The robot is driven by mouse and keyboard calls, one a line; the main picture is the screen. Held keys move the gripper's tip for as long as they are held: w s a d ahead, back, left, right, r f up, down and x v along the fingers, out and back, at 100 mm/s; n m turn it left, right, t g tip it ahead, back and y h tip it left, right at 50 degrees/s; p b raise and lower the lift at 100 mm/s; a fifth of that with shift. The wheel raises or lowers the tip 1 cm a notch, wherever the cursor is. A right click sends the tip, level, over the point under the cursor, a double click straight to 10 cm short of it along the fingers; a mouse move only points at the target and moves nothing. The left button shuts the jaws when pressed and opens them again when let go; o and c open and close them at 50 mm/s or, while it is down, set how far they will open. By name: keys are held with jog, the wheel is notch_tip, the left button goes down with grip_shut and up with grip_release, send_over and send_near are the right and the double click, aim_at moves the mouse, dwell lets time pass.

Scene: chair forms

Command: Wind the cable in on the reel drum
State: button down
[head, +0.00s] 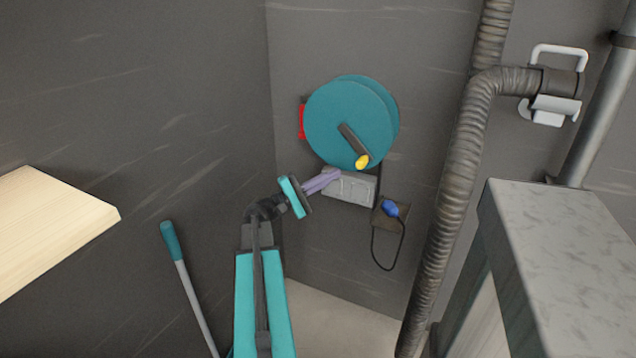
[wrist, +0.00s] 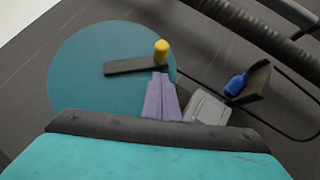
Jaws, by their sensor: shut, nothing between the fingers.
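The teal reel drum (head: 345,118) is mounted on the dark wall. A black crank arm (head: 352,140) on its face ends in a yellow knob (head: 362,162), at the lower right of the drum. A black cable (head: 375,257) hangs in a loop near a blue plug (head: 390,208) on a small brown holder. My gripper (head: 333,175), with purple fingers, is shut and empty, just below and left of the knob in the head view. In the wrist view the fingers (wrist: 161,97) point toward the yellow knob (wrist: 161,50), and the crank (wrist: 135,67) lies just beyond the tips.
A grey box (head: 350,187) sits on the wall under the drum, behind my fingers. A red part (head: 302,121) shows at the drum's left. A ribbed pipe (head: 450,190) runs down at the right, beside a grey counter (head: 565,230). A wooden board (head: 50,225) is at the left.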

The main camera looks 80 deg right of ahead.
aim_at(357, 165)
jog(key=shift+s+a+r, duration=0.1)
jog(key=shift+s+r, duration=0.25)
jog(key=shift+s, duration=0.35)
jog(key=shift+s+d+r, duration=0.1)
jog(key=shift+s+r, duration=0.25)
jog(key=shift+s, duration=0.35)
jog(key=shift+s+a+r, duration=0.1)
jog(key=shift+s+r, duration=0.25)
jog(key=shift+s, duration=0.35)
jog(key=shift+s+n, duration=0.1)
jog(key=shift+n, duration=0.2)
